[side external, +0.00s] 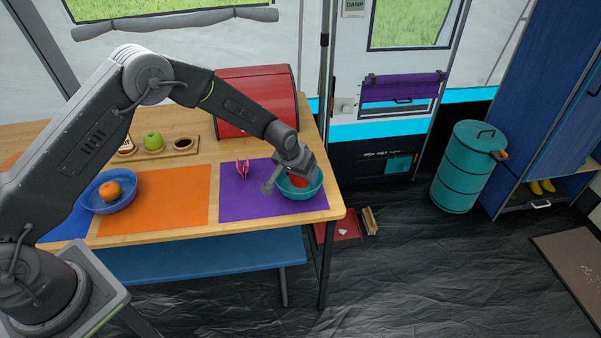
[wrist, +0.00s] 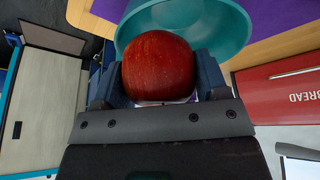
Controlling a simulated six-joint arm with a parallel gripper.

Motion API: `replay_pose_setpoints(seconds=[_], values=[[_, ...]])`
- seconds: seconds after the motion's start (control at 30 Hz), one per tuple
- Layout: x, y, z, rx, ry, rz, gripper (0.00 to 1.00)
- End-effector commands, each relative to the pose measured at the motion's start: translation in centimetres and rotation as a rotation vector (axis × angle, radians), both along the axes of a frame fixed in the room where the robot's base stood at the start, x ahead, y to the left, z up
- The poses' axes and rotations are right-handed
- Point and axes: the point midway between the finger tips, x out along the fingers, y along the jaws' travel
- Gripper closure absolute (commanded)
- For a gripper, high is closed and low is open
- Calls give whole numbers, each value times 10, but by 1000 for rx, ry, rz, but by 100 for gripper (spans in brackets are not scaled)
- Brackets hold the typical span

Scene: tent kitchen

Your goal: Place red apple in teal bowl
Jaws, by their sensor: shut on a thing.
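The red apple (wrist: 158,66) is between the fingers of my gripper (wrist: 162,85), which is shut on it. In the side external view the apple (side external: 298,181) shows as a red patch at the teal bowl (side external: 299,193), partly hidden by my gripper (side external: 287,183). The teal bowl stands on the purple mat near the table's right end. In the wrist view the bowl (wrist: 236,22) lies just beyond the apple, its wall curving around the apple's far side. I cannot tell whether the apple touches the bowl.
A pink object (side external: 242,169) stands on the purple mat (side external: 235,205), left of the bowl. A red bread box (side external: 257,100) is behind. A blue bowl (side external: 97,203) with an orange (side external: 110,191) and a wooden tray (side external: 198,151) with a green apple (side external: 153,141) are to the left. The orange mat (side external: 160,200) is bare.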

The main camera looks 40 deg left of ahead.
Motion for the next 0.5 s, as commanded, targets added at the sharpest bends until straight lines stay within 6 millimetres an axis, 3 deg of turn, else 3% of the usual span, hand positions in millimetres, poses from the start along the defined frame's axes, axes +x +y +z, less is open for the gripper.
replay_pose_setpoints(seconds=[0.5], values=[[0,0,-9,0,-2,0,63]])
